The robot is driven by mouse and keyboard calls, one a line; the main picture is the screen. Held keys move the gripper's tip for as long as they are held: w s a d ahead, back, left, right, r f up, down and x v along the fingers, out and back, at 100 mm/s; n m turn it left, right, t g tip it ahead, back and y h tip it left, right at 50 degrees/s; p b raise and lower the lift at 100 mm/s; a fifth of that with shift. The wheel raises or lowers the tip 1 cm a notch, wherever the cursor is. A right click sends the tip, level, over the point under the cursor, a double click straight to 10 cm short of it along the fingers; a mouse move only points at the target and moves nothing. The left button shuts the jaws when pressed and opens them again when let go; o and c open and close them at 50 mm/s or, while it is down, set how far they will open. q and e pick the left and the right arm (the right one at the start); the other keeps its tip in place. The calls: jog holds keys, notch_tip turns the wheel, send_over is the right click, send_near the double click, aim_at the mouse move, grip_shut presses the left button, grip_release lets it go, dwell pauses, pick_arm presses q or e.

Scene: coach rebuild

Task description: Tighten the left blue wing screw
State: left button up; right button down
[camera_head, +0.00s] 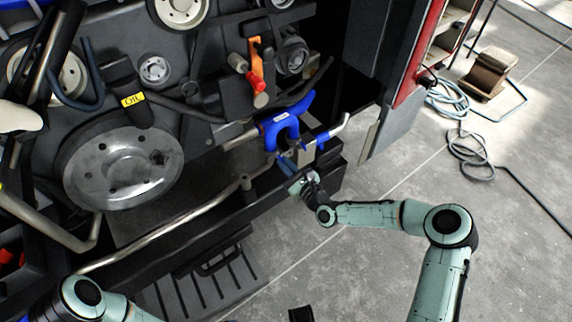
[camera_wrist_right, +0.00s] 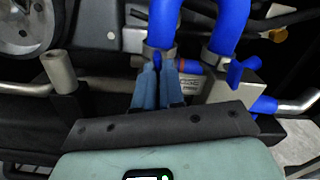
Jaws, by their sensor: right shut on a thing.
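The left blue wing screw (camera_wrist_right: 157,56) sits on the clamp of the left blue hose end in the right wrist view. My right gripper (camera_wrist_right: 157,75) is shut on it, with one blue-grey finger on each side, hiding most of the screw. In the head view my right gripper (camera_head: 287,163) reaches in from the right, just below the blue hose (camera_head: 284,124). The right blue wing screw (camera_wrist_right: 240,70) stands free on the other hose end. My left arm (camera_head: 85,297) shows at the lower left; its gripper is not in view.
A dark beam (camera_head: 235,200) and a bent metal pipe (camera_head: 160,240) run in front of the engine. A large pulley (camera_head: 123,162) is on the left. An orange-and-red handle (camera_head: 257,70) is above the hose. The grey floor (camera_head: 365,265) is open on the right.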

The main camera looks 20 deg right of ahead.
jog(key=c, duration=1.2)
grip_release()
jog(key=shift+c, duration=0.2)
pick_arm(q)
jog(key=shift+g+h, duration=0.3)
jog(key=shift+g, duration=0.4)
jog(key=s+r, duration=0.1)
jog(key=s+d+r+p, duration=0.1)
jog(key=s+r+p, duration=0.1)
jog(key=shift+s+d, duration=0.35)
jog(key=shift+d, duration=0.05)
pick_arm(e)
jog(key=v, duration=1.3)
jog(key=shift+s, duration=0.2)
jog(key=shift+r, duration=0.1)
